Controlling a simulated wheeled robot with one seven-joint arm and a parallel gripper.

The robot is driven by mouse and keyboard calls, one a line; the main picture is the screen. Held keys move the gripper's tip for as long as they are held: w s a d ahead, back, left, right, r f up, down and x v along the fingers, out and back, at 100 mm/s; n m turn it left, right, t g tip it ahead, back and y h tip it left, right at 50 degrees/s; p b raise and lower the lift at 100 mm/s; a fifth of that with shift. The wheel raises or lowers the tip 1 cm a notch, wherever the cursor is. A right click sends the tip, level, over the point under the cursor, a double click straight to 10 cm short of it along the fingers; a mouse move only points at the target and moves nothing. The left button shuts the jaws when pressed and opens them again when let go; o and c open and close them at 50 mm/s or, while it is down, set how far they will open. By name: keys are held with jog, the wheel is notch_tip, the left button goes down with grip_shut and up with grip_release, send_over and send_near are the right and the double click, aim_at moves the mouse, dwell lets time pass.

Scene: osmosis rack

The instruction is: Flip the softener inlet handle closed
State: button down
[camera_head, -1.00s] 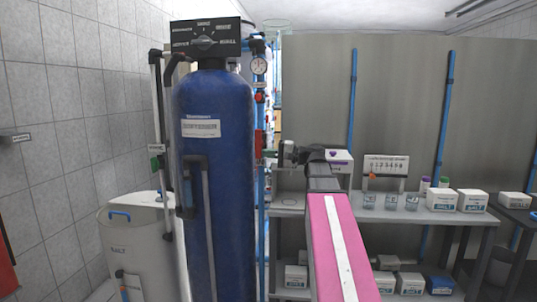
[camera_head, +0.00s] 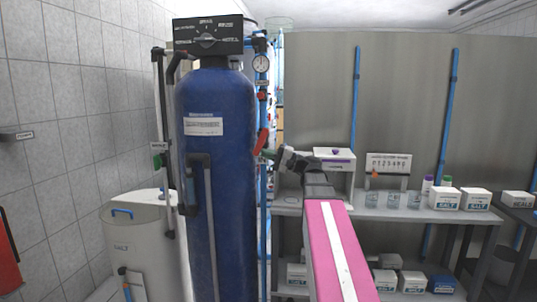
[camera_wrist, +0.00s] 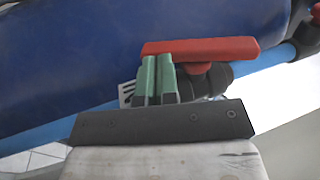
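A red lever handle (camera_head: 263,139) sits on the blue pipe just right of the blue softener tank (camera_head: 222,240). It leans to the right at its top, at an angle to the upright pipe. In the wrist view the red handle (camera_wrist: 205,48) lies across the picture above a dark valve body. My gripper (camera_head: 270,154) is beside the handle's lower end. In the wrist view its green fingers (camera_wrist: 158,66) are close together, with their tips at the handle's left end, seemingly touching its edge. Nothing shows clearly between them.
A round gauge (camera_head: 261,63) is on the pipe above. A green handle (camera_head: 158,160) is on piping left of the tank. A grey bench (camera_head: 420,213) with boxes and beakers stands to the right. A white salt tank (camera_head: 135,250) stands at the left.

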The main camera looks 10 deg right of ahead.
aim_at(257, 154)
jog(key=shift+w+a+f, duration=0.1)
jog(key=shift+w+a, duration=0.2)
jog(key=shift+a, duration=0.5)
jog(key=shift+w+a+f, duration=0.1)
jog(key=shift+w+a, duration=0.2)
jog(key=shift+a, duration=0.5)
jog(key=shift+a+r, duration=0.1)
jog(key=shift+a, duration=0.05)
jog(key=shift+f, duration=0.3)
jog(key=d+f, duration=0.1)
jog(key=f, duration=0.3)
jog(key=s+d+f, duration=0.1)
jog(key=d+f, duration=0.1)
jog(key=f, duration=0.2)
jog(key=s+d+f, duration=0.1)
jog(key=d+f, duration=0.1)
jog(key=f, duration=0.2)
jog(key=shift+d+f, duration=0.1)
jog(key=shift+d, duration=0.05)
